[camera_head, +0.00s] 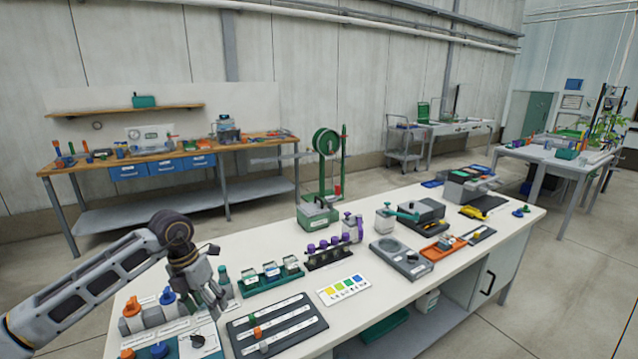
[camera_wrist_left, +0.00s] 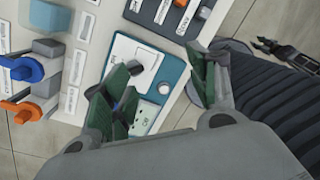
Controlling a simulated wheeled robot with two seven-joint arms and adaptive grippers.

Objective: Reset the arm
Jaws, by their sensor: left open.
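My left arm comes in from the lower left in the head view. My left gripper (camera_head: 212,302) hangs over the near left end of the white workbench (camera_head: 350,315). In the left wrist view its green-padded fingers (camera_wrist_left: 160,88) are spread apart with nothing held between them. Beyond them lies a teal tray (camera_wrist_left: 172,75) with a white plate and a small black knob-like piece.
Orange and blue valve pieces (camera_head: 132,309) stand left of the gripper. A dark slotted board (camera_head: 277,326) lies to its right, with a green rack (camera_head: 270,280) behind. The bench holds more equipment farther right. A wooden-topped table (camera_head: 165,154) stands by the wall.

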